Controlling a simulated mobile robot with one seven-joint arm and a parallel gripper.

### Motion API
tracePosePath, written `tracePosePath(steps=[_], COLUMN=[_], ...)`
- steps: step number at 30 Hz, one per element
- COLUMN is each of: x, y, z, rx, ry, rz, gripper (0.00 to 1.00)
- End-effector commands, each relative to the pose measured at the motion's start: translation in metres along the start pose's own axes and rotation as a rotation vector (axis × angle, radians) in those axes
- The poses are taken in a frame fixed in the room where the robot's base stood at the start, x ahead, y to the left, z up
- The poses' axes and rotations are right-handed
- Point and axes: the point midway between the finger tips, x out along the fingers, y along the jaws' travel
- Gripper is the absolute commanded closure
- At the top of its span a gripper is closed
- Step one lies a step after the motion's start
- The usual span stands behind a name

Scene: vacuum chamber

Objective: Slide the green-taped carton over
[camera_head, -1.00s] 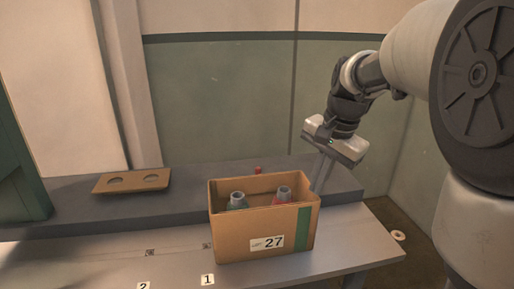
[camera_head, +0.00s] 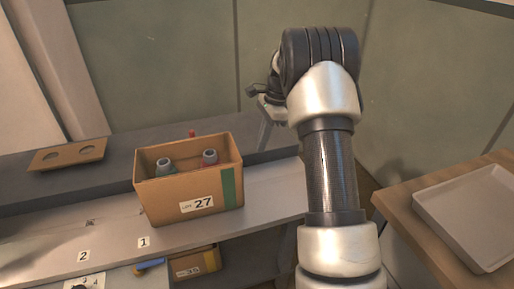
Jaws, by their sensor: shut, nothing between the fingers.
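The green-taped carton (camera_head: 170,200) stands upright and open-topped on the light grey bench surface. It has a green strip at the right of its front face and a label reading 27. My gripper (camera_head: 264,135) is just beyond the carton's right end, pointing down, partly hidden behind my arm. Its fingers are shut and empty. I cannot tell whether they touch the carton.
A two-hole holder (camera_head: 68,155) sits on the dark raised back strip. Another carton (camera_head: 195,263) is below the bench. A grey tray (camera_head: 470,212) rests on a wooden table at right.

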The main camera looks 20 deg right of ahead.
Motion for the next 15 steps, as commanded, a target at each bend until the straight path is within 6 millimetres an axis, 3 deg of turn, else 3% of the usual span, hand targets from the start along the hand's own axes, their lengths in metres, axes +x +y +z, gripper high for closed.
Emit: tracePosePath(steps=[10,15], x=[0.078,0.088], y=[0.001,0.0], z=[0.0,0.021], rx=[-0.002,-0.007], ry=[0.0,0.0], rz=[0.004,0.0], gripper=[1.0,1.0])
